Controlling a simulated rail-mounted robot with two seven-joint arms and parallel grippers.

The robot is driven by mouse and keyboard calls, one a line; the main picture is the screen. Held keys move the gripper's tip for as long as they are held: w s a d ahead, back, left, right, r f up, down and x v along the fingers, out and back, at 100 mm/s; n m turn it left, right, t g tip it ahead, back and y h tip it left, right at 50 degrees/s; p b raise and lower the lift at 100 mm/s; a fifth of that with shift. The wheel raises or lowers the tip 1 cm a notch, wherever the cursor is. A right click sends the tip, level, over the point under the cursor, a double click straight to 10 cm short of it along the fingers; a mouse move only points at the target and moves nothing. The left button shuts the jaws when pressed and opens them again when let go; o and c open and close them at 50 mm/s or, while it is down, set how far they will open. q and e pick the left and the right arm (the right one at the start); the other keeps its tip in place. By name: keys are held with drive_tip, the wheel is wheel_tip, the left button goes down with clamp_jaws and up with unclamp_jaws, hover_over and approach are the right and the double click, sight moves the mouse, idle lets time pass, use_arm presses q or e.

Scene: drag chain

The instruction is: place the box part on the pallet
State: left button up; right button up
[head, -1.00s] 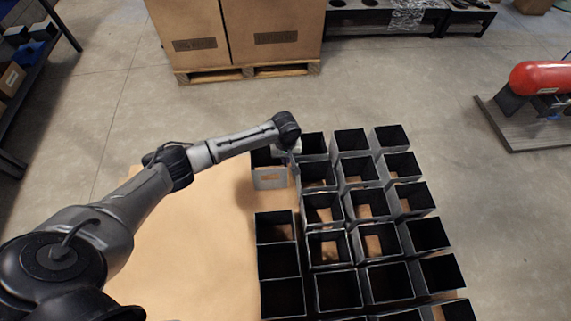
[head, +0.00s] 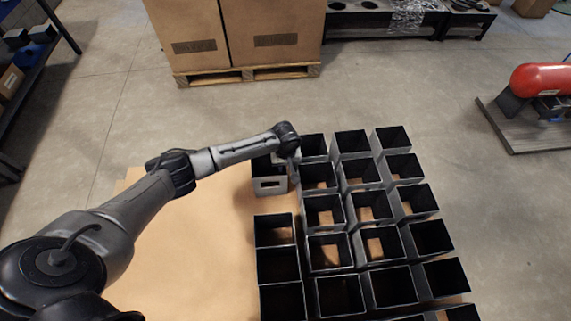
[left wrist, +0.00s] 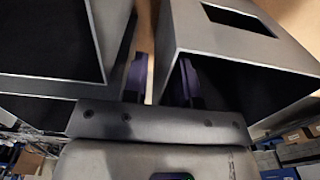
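The box part, a grey open-topped box (head: 270,186) with a slot in its front face, stands on the brown sheet on the pallet (head: 190,250), left of the rows of boxes. The same slotted box appears to be the right-hand one in the left wrist view (left wrist: 235,45). My left gripper (left wrist: 162,80) has one finger inside this box's opening and the other outside. The fingers are apart, with a strip of brown showing between the outer finger and the box wall. My right gripper is out of view.
Several rows of similar open boxes (head: 368,206) stand close to the right of the gripper. Another dark box (left wrist: 50,40) is close on the left in the left wrist view. The brown sheet is bare at left. A loaded pallet (head: 247,72) stands behind.

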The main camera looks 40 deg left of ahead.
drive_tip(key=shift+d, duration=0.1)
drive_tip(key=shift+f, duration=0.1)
use_arm(q)
wheel_tip(320, 180, up, 12)
drive_tip(key=p, duration=0.5)
drive_tip(key=s+d+f+m+t+h, duration=0.1)
drive_tip(key=s+d+f+m, duration=0.25)
drive_tip(key=s+d, duration=0.35)
drive_tip(key=s+d+f+m+h, duration=0.1)
drive_tip(key=s+d+f+m, duration=0.1)
drive_tip(key=s+d+m, duration=0.4)
drive_tip(key=s+r+t, duration=0.1)
drive_tip(key=s+r, duration=0.1)
drive_tip(key=s, duration=0.4)
drive_tip(key=s+a+r+m+y, duration=0.1)
drive_tip(key=s+r, duration=0.1)
drive_tip(key=s, duration=0.4)
drive_tip(key=s+r+m+t, duration=0.1)
drive_tip(key=s+r, duration=0.1)
drive_tip(key=s, duration=0.4)
drive_tip(key=shift+s+a+t+y, duration=0.3)
drive_tip(key=shift+y, duration=0.1)
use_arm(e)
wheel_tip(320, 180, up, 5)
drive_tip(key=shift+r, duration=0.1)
